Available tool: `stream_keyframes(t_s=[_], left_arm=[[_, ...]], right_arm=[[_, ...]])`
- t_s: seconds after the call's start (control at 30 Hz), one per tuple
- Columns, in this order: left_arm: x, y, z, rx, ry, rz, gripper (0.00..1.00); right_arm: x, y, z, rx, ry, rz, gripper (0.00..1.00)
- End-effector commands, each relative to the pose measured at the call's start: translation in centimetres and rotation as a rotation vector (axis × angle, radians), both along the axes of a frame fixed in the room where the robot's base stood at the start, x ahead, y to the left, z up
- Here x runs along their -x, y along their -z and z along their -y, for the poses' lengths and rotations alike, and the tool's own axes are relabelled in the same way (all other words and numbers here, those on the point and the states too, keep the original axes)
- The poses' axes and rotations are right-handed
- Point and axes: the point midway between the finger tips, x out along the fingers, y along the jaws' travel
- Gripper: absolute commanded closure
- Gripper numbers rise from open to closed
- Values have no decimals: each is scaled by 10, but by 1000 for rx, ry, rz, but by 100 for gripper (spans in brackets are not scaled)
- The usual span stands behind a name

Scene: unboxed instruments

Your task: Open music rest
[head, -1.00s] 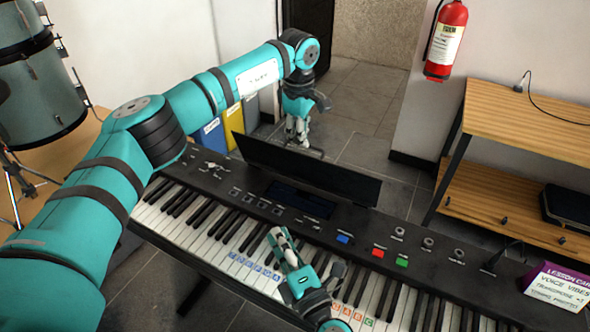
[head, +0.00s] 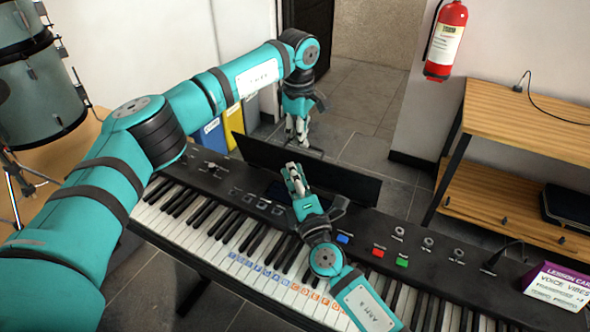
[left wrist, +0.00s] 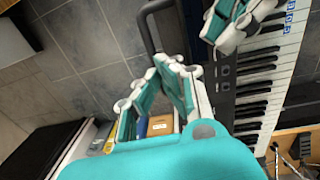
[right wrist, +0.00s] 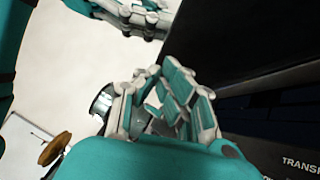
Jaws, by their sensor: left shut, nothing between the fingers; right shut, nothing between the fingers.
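The music rest (head: 345,182) is a dark, wide panel standing up along the back of the black keyboard (head: 222,174). It is a dark panel at the right in the right wrist view (right wrist: 250,35). My left gripper (head: 297,138) is shut and empty behind the rest, near its upper edge; I cannot tell if it touches. My right gripper (head: 293,178) is shut and empty in front of the rest, above the control panel, hiding part of the rest and display. In the left wrist view the right gripper (left wrist: 222,25) is at upper right.
A lesson card (head: 560,288) stands on the keyboard's right end. A wooden shelf (head: 530,125) is at right, below a fire extinguisher (head: 447,40). Blue and yellow binders (head: 233,120) stand behind the keyboard at left. The floor behind the rest is clear.

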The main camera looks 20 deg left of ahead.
Motion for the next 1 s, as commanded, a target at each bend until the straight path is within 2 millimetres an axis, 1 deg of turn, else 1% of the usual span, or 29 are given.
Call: stream_keyframes(t_s=[0.03,0.17,0.47,0.67,0.9,1.0], left_arm=[[6,17,2,-5,5,-28,100],[6,17,2,-4,5,-28,100],[6,17,2,-4,5,-28,100],[6,17,2,-5,5,-30,100],[7,17,2,-7,5,-31,100],[7,17,1,-7,5,-32,86]], right_arm=[[-4,0,1,-1,0,1,100],[-8,-1,2,-1,0,-1,100],[-9,-1,2,-1,0,-1,100],[-23,-7,5,2,0,1,100],[-25,-8,6,-3,5,2,100],[-25,-9,7,-3,7,3,100]])
